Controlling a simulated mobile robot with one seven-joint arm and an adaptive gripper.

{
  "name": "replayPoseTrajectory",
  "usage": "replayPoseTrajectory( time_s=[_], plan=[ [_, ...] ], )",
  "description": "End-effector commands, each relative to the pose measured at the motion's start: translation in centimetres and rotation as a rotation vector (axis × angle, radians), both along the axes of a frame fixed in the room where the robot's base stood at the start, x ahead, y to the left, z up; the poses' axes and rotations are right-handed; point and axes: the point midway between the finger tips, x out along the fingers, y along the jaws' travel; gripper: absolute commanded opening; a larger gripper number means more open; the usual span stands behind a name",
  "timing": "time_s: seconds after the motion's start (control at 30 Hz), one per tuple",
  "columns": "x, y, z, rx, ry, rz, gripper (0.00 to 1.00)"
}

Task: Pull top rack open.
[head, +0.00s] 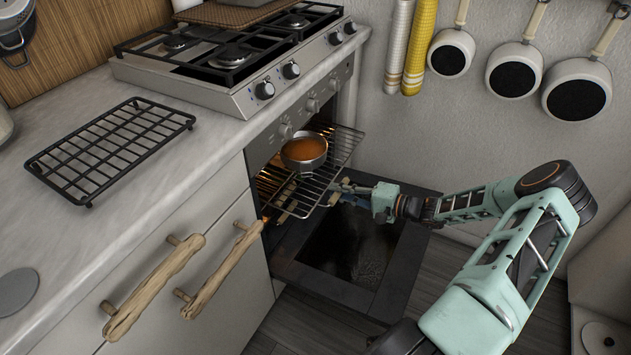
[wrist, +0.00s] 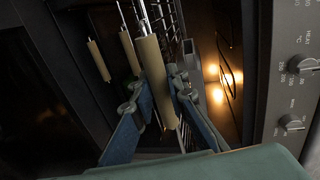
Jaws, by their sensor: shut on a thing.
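The top rack (head: 345,146) is a wire shelf that extends partly out of the oven (head: 262,148). A round tin with orange-brown contents (head: 304,150) sits on it. My gripper (head: 340,191) is at the rack's front edge, above the lowered oven door (head: 350,245). In the wrist view, the blue fingers of my gripper (wrist: 152,92) are on either side of a pale wooden handle (wrist: 151,66) and shut on it. The rack's wires (wrist: 168,30) run behind this handle. The exact finger contact is partly hidden in the head view.
More pale wooden handles (wrist: 98,60) show at the left of the wrist view. A stove top (head: 235,60) with knobs stands above the oven. A black cooling rack (head: 110,148) lies on the counter. Pans (head: 578,88) hang on the right wall. Floor beyond the door is clear.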

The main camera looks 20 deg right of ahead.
Motion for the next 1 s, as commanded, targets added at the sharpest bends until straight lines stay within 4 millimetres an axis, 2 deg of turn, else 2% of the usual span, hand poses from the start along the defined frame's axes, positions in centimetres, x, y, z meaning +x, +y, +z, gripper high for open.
replayPoseTrajectory(
  time_s=[0.03,0.2,0.5,0.7,1.0],
  plan=[
    [-1.1,-1.2,0.0,-0.002,0.001,-0.004,0.00],
    [-4.2,-4.3,-0.1,0.000,0.001,-0.003,0.00],
    [-8.3,-8.3,-0.1,0.001,0.001,-0.001,0.00],
    [-9.7,-9.7,-0.1,-0.001,0.000,0.000,0.00],
    [-10.1,-10.1,0.0,0.000,0.000,0.001,0.00]
  ],
)
